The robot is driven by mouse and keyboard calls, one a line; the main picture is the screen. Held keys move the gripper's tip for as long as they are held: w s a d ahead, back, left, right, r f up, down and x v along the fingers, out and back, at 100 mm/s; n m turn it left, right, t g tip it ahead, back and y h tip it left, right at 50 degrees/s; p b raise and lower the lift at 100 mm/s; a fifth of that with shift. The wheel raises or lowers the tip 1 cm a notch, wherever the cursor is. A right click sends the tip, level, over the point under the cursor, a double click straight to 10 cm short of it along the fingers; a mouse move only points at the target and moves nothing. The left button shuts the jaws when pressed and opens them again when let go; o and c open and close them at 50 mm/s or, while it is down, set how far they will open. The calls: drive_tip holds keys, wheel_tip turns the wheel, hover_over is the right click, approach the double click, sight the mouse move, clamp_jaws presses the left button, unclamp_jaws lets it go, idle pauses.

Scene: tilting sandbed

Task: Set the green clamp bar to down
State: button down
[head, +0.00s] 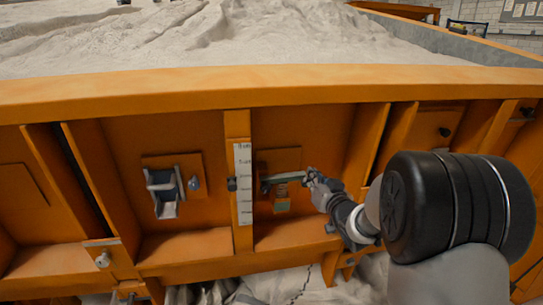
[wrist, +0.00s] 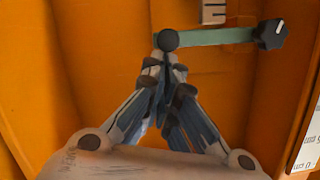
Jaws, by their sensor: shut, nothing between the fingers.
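The green clamp bar (head: 286,178) lies about level on the orange side panel in the head view. In the wrist view the bar (wrist: 225,36) runs across the top, from a dark pivot knob (wrist: 272,34) with a white mark on the right to a dark round end (wrist: 168,40) on the left. My gripper (head: 314,178) is at the bar's right end in the head view. In the wrist view my gripper (wrist: 166,62) is shut and empty, its tips right at the round end; whether they touch cannot be told.
A white scale strip (head: 243,185) stands on the rib left of the bar. Beyond it is a metal latch (head: 163,190) on an orange plate. A small green patch (head: 282,205) sits below the bar. Orange ribs bound the bay, and sand (head: 200,35) fills the bed above.

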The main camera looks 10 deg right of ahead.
idle(0.5)
drive_tip(key=s+a+r+g+h, duration=0.15)
drive_tip(key=s+g+h, duration=0.35)
drive_tip(key=s, duration=1.6)
drive_tip(key=s+a+f+g+y, duration=0.1)
drive_tip(key=s+a+g, duration=0.1)
drive_tip(key=s, duration=0.5)
drive_tip(key=s+a+f+n+g+y, duration=0.1)
drive_tip(key=s+a+f+g, duration=0.1)
drive_tip(key=s+a, duration=0.3)
drive_tip(key=s+a+f+n+g+y, duration=0.1)
drive_tip(key=s+a+f+g, duration=0.1)
drive_tip(key=s, duration=0.9)
drive_tip(key=shift+a+g+y, duration=0.4)
drive_tip(key=shift+a+g, duration=0.35)
drive_tip(key=shift+g, duration=0.15)
drive_tip(key=c, duration=2.3)
unclamp_jaws()
drive_tip(key=shift+w, duration=0.1)
